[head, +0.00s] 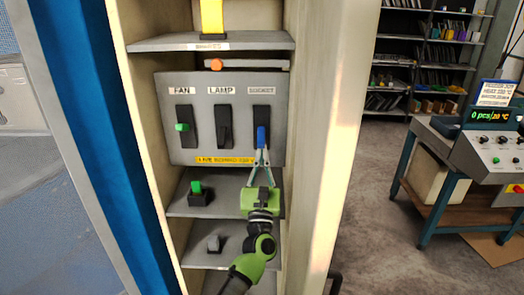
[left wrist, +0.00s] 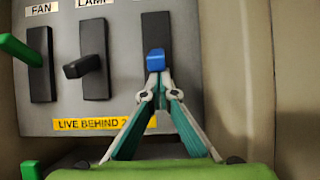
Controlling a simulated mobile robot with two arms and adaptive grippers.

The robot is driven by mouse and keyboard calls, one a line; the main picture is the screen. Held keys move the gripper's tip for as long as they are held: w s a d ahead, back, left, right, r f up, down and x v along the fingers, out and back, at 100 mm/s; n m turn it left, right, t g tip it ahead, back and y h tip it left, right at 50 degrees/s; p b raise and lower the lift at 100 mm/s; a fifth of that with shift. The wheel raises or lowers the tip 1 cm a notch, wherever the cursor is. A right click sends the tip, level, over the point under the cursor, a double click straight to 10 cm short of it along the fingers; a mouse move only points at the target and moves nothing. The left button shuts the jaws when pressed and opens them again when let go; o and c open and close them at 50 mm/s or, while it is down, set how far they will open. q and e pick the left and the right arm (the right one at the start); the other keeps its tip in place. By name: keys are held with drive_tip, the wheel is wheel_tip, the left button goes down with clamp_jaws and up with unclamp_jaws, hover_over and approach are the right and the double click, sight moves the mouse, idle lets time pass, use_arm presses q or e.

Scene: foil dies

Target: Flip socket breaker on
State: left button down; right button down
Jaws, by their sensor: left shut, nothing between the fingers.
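My right gripper is not in view.
The green fan lever (head: 182,127) and dark lamp lever (left wrist: 82,68) are to the left. Below, shelves hold a green-topped switch (head: 197,188) and a grey-topped one (head: 214,243). The cabinet's right wall (head: 325,150) is close to my gripper.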

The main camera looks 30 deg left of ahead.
sight(261, 145)
use_arm(q)
drive_tip(key=shift+s+d+r+g+h+p, duration=0.15)
drive_tip(key=shift+r+g+p, duration=0.3)
drive_tip(key=shift+p, duration=0.6)
drive_tip(key=shift+s+r+g+h+p, duration=0.15)
drive_tip(key=shift+s+r+g+p, duration=0.2)
drive_tip(key=shift+p, duration=0.7)
drive_tip(key=shift+d+r, duration=0.15)
drive_tip(key=shift+r, duration=0.15)
drive_tip(key=shift+s+r, duration=0.35)
drive_tip(key=shift+r, duration=0.4)
drive_tip(key=shift+d, duration=0.15)
drive_tip(key=shift+s+f, duration=0.1)
drive_tip(key=v, duration=1.1)
drive_tip(key=shift+s+d, duration=0.2)
drive_tip(key=shift+s, duration=0.1)
drive_tip(key=shift+f, duration=0.25)
